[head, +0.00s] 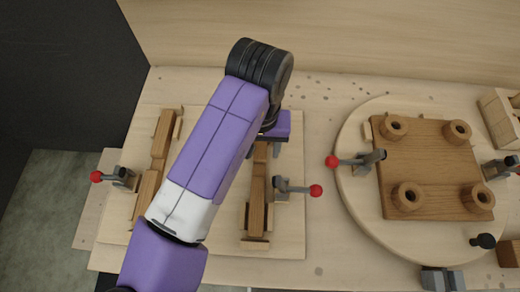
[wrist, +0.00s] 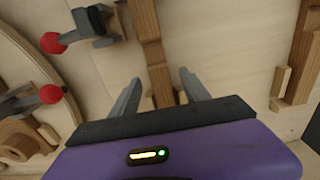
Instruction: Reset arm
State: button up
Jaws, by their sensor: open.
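My purple and white arm reaches up across the left side of the workbench in the head view. My gripper (wrist: 158,92) is open, with its two grey fingers apart in the wrist view. A long wooden bar (wrist: 150,45) on the left fixture runs between and beyond the fingers. I cannot tell how far above the bar the fingers are. The same bar (head: 257,200) shows in the head view below my purple gripper body, which mostly hides the fingers there. Nothing is seen held.
A second wooden bar (head: 148,188) lies to the left. Red-knobbed clamps (head: 290,188) and (head: 115,177) stand beside the bars. On the right, a round board (head: 352,215) carries a brown square panel (head: 435,165) with several round sockets and another red-knobbed clamp (head: 360,160).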

notch_tip(320, 180, up, 5)
jog(key=shift+r, duration=0.1)
dwell(0.3)
